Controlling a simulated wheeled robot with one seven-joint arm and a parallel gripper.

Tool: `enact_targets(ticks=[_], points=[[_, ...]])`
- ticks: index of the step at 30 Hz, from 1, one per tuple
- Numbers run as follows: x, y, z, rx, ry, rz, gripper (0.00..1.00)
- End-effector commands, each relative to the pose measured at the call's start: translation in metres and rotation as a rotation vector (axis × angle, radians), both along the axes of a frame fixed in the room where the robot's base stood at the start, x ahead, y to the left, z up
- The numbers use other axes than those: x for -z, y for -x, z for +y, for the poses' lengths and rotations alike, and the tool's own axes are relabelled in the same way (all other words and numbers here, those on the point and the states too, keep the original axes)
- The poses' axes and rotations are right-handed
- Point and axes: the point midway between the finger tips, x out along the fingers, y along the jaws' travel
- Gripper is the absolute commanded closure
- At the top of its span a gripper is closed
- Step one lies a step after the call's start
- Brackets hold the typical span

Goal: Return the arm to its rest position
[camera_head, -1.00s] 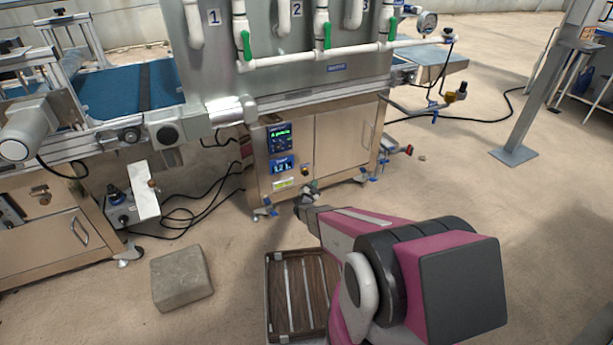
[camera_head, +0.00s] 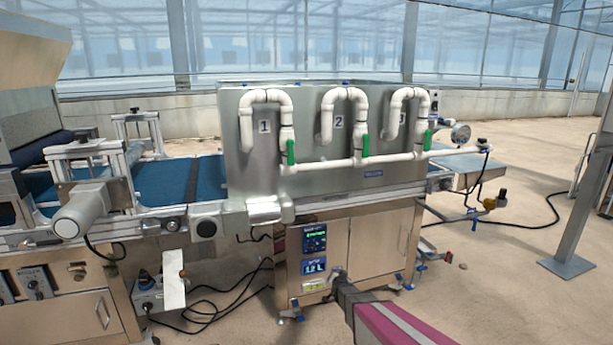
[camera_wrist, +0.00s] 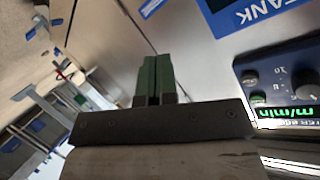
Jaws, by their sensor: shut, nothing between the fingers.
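My magenta forearm enters the head view from the bottom edge.
The seeder's steel housing (camera_head: 330,172) carries white pipes with green valve handles. A blue conveyor belt (camera_head: 180,183) runs to the left. A grey post (camera_head: 585,200) stands at the right. Black cables (camera_head: 225,305) lie on the floor at left. Open floor lies right of the cabinet.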

Motion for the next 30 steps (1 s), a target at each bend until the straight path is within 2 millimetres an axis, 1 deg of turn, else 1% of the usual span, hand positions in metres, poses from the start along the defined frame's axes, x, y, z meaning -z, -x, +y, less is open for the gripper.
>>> enact_targets(ticks=[1, 5, 8, 10, 14, 15, 17, 18, 21, 24, 25, 27, 30], points=[[-0.019, 0.019, 0.001, -0.044, 0.013, 0.062, 1.0], [-0.045, 0.056, 0.006, -0.155, 0.051, 0.242, 1.0], [-0.065, 0.091, 0.006, -0.232, 0.087, 0.383, 1.0], [-0.079, 0.118, 0.004, -0.28, 0.115, 0.483, 1.0], [-0.105, 0.175, -0.005, -0.355, 0.165, 0.676, 1.0], [-0.114, 0.193, -0.008, -0.374, 0.18, 0.736, 1.0], [-0.127, 0.221, -0.014, -0.4, 0.203, 0.825, 1.0], [-0.135, 0.238, -0.017, -0.414, 0.216, 0.881, 1.0], [-0.154, 0.277, -0.027, -0.439, 0.244, 1.006, 1.0], [-0.167, 0.304, -0.034, -0.453, 0.262, 1.097, 1.0], [-0.17, 0.31, -0.036, -0.455, 0.264, 1.118, 1.0], [-0.175, 0.319, -0.039, -0.46, 0.271, 1.151, 1.0], [-0.177, 0.324, -0.04, -0.462, 0.275, 1.173, 1.0]])
